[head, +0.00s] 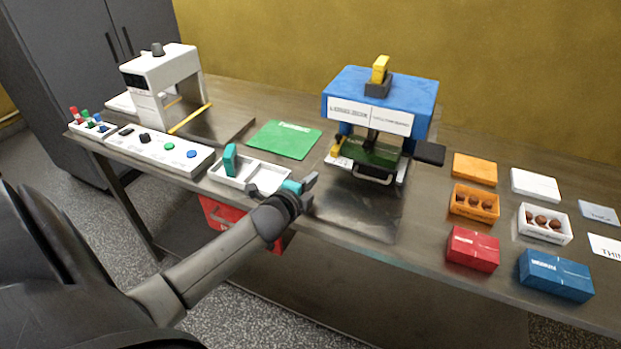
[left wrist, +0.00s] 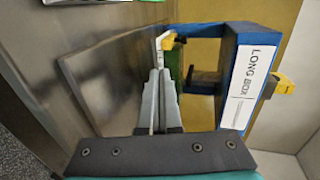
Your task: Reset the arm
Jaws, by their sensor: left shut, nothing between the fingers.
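My left arm comes in from the lower left in the head view. My right gripper is not in view.
A blue machine (head: 350,88) with a yellow knob stands at the table's back. A white divided tray (head: 235,181) holds a teal block (head: 230,160). A white button panel (head: 155,150) and white machine (head: 165,70) stand left. Boxes, including a red one (head: 472,250), sit right.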

